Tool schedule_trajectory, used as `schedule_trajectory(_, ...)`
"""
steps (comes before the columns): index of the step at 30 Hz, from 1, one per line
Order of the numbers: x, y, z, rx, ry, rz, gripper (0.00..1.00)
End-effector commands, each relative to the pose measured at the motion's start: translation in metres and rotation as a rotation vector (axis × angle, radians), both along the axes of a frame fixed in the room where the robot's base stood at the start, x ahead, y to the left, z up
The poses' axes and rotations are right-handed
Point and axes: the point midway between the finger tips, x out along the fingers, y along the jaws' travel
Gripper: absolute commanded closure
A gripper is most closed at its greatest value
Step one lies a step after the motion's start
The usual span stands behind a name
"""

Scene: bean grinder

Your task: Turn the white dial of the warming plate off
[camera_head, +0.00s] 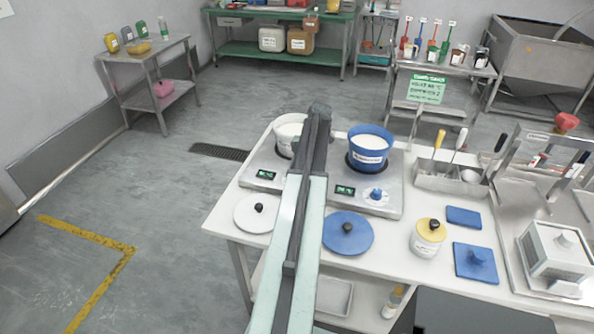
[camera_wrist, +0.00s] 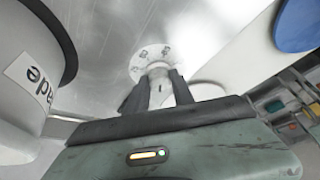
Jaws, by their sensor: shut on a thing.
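The steel warming plate (camera_head: 392,190) stands on the white table and carries a white pot (camera_head: 287,131) and a blue pot (camera_head: 368,160). In the wrist view, my gripper (camera_wrist: 157,88) is shut on the white dial (camera_wrist: 155,72), with one finger on each side of its knob. A pale round scale with marks surrounds the knob; its setting is too small to read. In the head view my arm covers the white dial and the gripper. The blue dial (camera_head: 376,194) shows at the right, below the blue pot.
A white lid (camera_head: 256,212) and a blue lid (camera_head: 348,234) lie in front of the plate. The white pot's wall (camera_wrist: 25,75) is close to my gripper in the wrist view. A yellow-lidded jar (camera_head: 428,240) and a utensil holder (camera_head: 450,185) stand to the right.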

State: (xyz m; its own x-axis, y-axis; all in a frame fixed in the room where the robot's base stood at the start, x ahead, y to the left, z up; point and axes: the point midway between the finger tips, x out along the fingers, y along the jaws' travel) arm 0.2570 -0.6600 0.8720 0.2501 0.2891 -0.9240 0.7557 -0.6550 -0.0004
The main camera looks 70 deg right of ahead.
Motion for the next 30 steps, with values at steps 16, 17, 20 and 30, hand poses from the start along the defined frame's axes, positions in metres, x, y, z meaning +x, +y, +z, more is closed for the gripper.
schedule_trajectory(16, 0.0, 0.0, 0.0, -0.001, -0.001, 0.002, 0.49)
schedule_trajectory(17, 0.0, 0.0, 0.0, -0.001, -0.001, 0.002, 0.49)
schedule_trajectory(20, 0.0, 0.0, 0.0, -0.001, -0.001, 0.002, 0.49)
schedule_trajectory(30, -0.006, -0.008, 0.031, -0.001, -0.001, 0.001, 0.49)
